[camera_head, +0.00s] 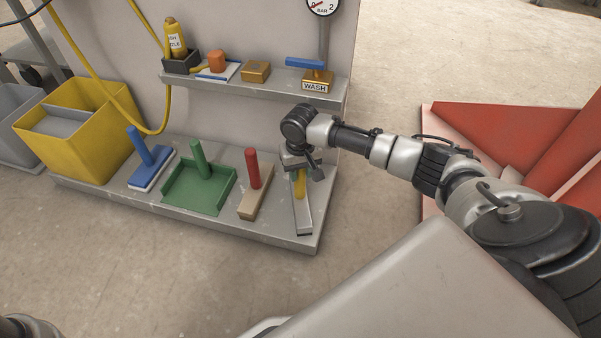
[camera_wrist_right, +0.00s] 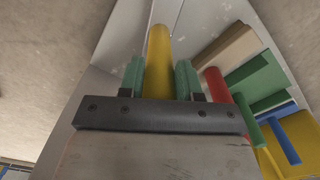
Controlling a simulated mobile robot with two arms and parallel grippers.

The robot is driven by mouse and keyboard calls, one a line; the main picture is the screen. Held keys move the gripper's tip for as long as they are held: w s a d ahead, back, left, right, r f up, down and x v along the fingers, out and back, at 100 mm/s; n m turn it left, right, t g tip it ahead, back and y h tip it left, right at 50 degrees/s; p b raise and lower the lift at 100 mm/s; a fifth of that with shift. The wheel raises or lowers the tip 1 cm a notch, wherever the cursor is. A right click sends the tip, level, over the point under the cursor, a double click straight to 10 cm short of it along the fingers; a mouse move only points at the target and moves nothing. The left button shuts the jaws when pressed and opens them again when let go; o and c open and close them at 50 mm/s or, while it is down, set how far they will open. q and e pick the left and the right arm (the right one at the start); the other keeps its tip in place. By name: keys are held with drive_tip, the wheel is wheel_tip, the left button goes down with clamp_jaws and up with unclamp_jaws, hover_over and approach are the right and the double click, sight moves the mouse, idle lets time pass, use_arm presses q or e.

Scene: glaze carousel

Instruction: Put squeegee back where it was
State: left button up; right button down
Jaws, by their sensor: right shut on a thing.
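The squeegee (camera_head: 302,215) has a yellow handle and a long pale grey head. It is at the right end of the lower grey shelf (camera_head: 270,232), with its head appearing to lie on the shelf top. My right gripper (camera_head: 302,171) is over the handle from above. In the right wrist view the yellow handle (camera_wrist_right: 158,45) stands between the green finger pads of my right gripper (camera_wrist_right: 160,82), which is shut on it. The gripper hides part of the handle. My left gripper does not show.
Left of the squeegee on the shelf are a red-handled brush (camera_head: 253,175), a green dustpan-like tool (camera_head: 198,190) and a blue-handled tool (camera_head: 150,165). A yellow bin (camera_head: 75,150) stands at the far left.

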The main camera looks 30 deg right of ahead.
drive_tip(key=c, duration=0.8)
unclamp_jaws()
drive_tip(key=shift+f, duration=0.15)
